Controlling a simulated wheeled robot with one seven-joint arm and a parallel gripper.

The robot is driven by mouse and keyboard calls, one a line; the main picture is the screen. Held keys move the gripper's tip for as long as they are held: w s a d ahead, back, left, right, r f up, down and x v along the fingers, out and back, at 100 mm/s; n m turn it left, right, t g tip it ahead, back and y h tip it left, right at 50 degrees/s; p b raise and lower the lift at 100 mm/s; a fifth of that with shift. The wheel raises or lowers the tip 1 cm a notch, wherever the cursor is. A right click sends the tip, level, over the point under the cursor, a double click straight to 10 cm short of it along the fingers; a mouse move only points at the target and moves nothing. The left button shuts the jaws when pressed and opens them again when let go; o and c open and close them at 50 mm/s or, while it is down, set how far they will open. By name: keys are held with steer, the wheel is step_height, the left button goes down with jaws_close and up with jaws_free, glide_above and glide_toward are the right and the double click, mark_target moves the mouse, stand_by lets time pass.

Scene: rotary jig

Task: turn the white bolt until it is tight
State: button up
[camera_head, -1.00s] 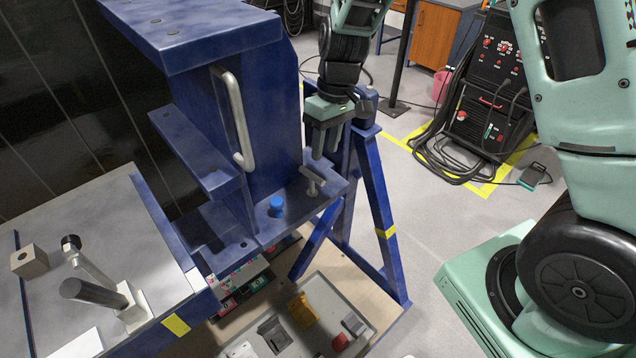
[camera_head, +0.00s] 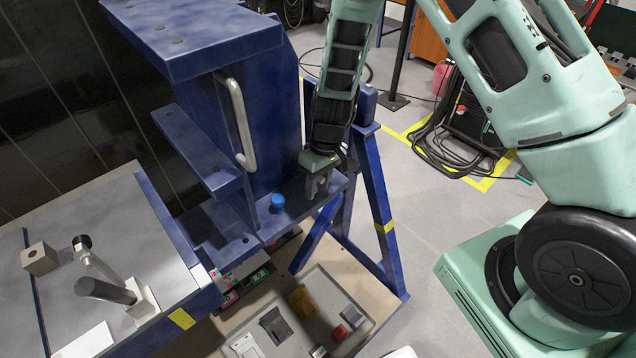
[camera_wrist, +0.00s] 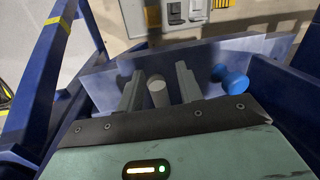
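The white bolt (camera_wrist: 158,96) shows in the wrist view as a pale grey round rod standing between my two fingers. My gripper (camera_wrist: 157,86) is open, with one finger on each side of the bolt and a small gap visible on both sides. In the head view my gripper (camera_head: 317,189) points down over the end of the blue jig's ledge (camera_head: 296,207). There it hides the bolt. How deep the fingers reach along the bolt is hard to tell.
A blue knob (camera_head: 278,203) stands on the same ledge, close to my gripper; in the wrist view it is right of the fingers (camera_wrist: 231,80). A grey bar handle (camera_head: 240,125) is on the jig's upright. A grey table (camera_head: 95,250) with a clamp stands at left.

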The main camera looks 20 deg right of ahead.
jaws_close()
steer(key=shift+m, duration=0.3)
steer(key=m+b, duration=0.1)
steer(key=m, duration=0.1)
steer(key=shift+a+m+t+b, duration=0.3)
steer(key=shift+b, duration=0.05)
steer(key=m, duration=0.2)
steer(key=a+m+b, duration=0.1)
steer(key=m, duration=0.1)
steer(key=shift+w+m+t, duration=0.1)
steer(key=shift+m+t, duration=0.2)
steer(key=shift+t, duration=0.1)
steer(key=m, duration=0.3)
steer(key=a+m+t, duration=0.1)
steer(key=m, duration=0.1)
steer(key=shift+w+r+p, duration=0.15)
steer(key=shift+w+p, duration=0.15)
steer(key=shift+w, duration=0.05)
steer(key=m+p, duration=0.1)
steer(key=m, duration=0.1)
steer(key=w+m+h+p, duration=0.1)
steer(key=m, duration=0.2)
steer(key=shift+a, duration=0.15)
steer(key=shift+m, duration=0.3)
